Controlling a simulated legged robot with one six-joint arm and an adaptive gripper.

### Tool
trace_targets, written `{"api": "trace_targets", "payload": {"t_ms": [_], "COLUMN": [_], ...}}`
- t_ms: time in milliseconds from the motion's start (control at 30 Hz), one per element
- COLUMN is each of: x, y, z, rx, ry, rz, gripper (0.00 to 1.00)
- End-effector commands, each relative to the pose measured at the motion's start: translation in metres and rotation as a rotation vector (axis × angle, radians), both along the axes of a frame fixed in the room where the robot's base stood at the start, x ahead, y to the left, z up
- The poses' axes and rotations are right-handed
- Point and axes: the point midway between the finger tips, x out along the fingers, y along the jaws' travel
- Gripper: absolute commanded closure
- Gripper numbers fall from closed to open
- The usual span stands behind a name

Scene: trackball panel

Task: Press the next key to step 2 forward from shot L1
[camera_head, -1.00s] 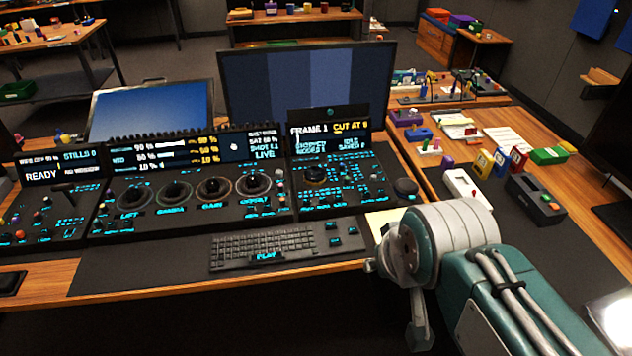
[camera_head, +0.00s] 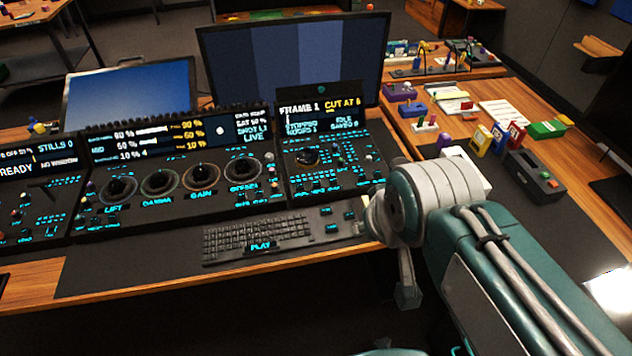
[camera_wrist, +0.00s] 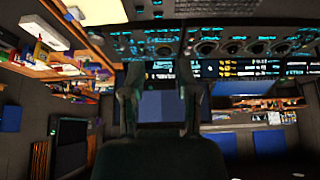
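The grading console (camera_head: 180,222) stands on the desk with dials, small keys and lit displays. Its middle display (camera_head: 254,128) seems to read shot L1, LIVE. The right display (camera_head: 322,118) reads FRAME 1, with CUT AT beside it. The trackball (camera_head: 307,156) sits below that display among small lit keys; I cannot read their labels, so I cannot tell which is the next key. My gripper (camera_wrist: 158,82) shows in the wrist view with its two fingers apart and nothing between them. In the head view my arm is right of the keyboard, and the fingertips cannot be made out.
A keyboard (camera_head: 258,236) marked PLAY lies in front of the console. A large monitor (camera_head: 295,65) stands behind it. The right side desk holds a dark box with coloured buttons (camera_head: 532,176), colourful small cases (camera_head: 498,137) and papers. My arm covers part of the desk's right end.

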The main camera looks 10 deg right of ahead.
Motion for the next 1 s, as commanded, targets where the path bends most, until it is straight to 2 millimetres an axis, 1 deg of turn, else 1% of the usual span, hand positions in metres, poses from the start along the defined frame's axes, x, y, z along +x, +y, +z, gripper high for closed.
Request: {"api": "trace_targets", "payload": {"t_ms": [33,67,100,1000], "x": [0.0,0.0,0.0,0.0], "y": [0.0,0.0,0.0,0.0], "z": [-0.0001,-0.0001,-0.0001,-0.0001], "rx": [0.0,0.0,0.0,0.0], "ry": [0.0,0.0,0.0,0.0], "rz": [0.0,0.0,0.0,0.0], "gripper": [0.78,0.91,1.0,1.0]}}
